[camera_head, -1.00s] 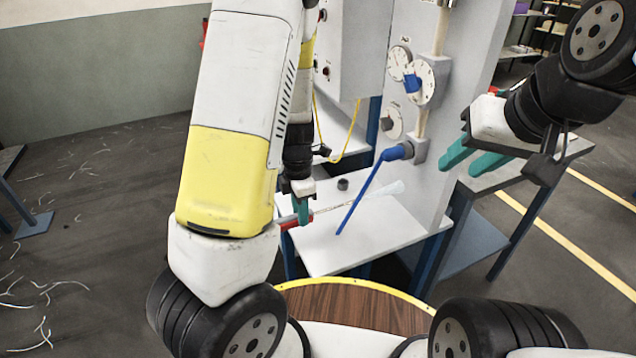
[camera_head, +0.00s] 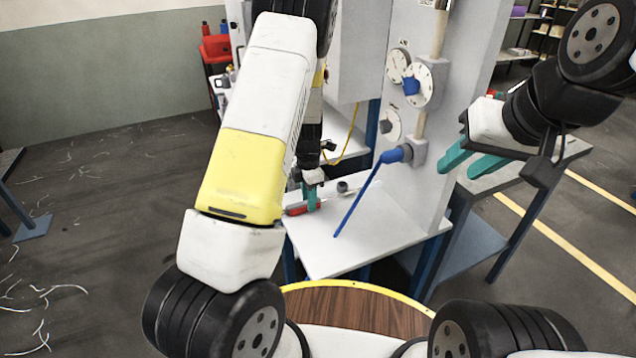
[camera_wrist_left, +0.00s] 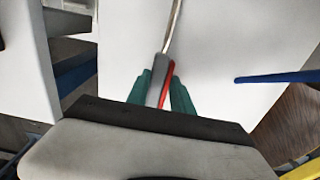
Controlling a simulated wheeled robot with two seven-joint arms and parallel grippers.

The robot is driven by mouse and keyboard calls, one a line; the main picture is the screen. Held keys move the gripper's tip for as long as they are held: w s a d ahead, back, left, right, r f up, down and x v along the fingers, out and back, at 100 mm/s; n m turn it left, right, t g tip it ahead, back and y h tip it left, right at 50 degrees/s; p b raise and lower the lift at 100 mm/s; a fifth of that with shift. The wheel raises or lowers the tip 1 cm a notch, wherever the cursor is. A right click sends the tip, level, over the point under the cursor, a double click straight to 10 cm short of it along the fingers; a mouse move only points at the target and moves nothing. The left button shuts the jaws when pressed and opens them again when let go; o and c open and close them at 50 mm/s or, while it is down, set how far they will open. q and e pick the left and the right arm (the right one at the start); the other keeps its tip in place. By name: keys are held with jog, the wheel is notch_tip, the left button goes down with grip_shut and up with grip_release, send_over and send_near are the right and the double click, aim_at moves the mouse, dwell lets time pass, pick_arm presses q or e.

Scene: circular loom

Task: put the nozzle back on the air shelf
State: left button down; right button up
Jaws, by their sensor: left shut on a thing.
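The nozzle (camera_head: 300,209) has a red and grey body and a thin metal tube, which shows better in the left wrist view (camera_wrist_left: 173,35). My left gripper (camera_head: 312,198) is shut on its body; the teal fingers sit on both sides of it in the left wrist view (camera_wrist_left: 163,88). The nozzle is over the left part of the white air shelf (camera_head: 365,255), close to the surface; I cannot tell whether it touches. My right gripper (camera_head: 475,162) is open and empty, right of the grey panel.
A small dark grey cylinder (camera_head: 342,187) stands at the back of the shelf. A blue lever (camera_head: 360,198) slants down over the shelf from the valve on the panel (camera_head: 440,60). A yellow hose (camera_head: 351,140) hangs behind. The front and right of the shelf are clear.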

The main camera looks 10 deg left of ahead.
pick_arm(q)
jog(key=c, duration=1.1)
grip_release()
jog(key=s+r+m+t+h, duration=0.1)
jog(key=s+r+m, duration=0.1)
jog(key=r, duration=0.8)
jog(key=s+r+m+h, duration=0.1)
jog(key=s+r+m, duration=0.15)
jog(key=r, duration=0.65)
jog(key=s+r+m+t, duration=0.1)
jog(key=s+r+m, duration=0.3)
jog(key=s+m, duration=0.3)
jog(key=s+r+m+t, duration=0.2)
jog(key=s+r+m, duration=0.3)
jog(key=s+m, duration=0.2)
jog(key=s+d+r+m+t, duration=0.1)
jog(key=s+r+m+t, duration=0.1)
jog(key=s+r+m, duration=0.3)
jog(key=shift+s+r+m, duration=0.1)
jog(key=shift+s+m, duration=0.85)
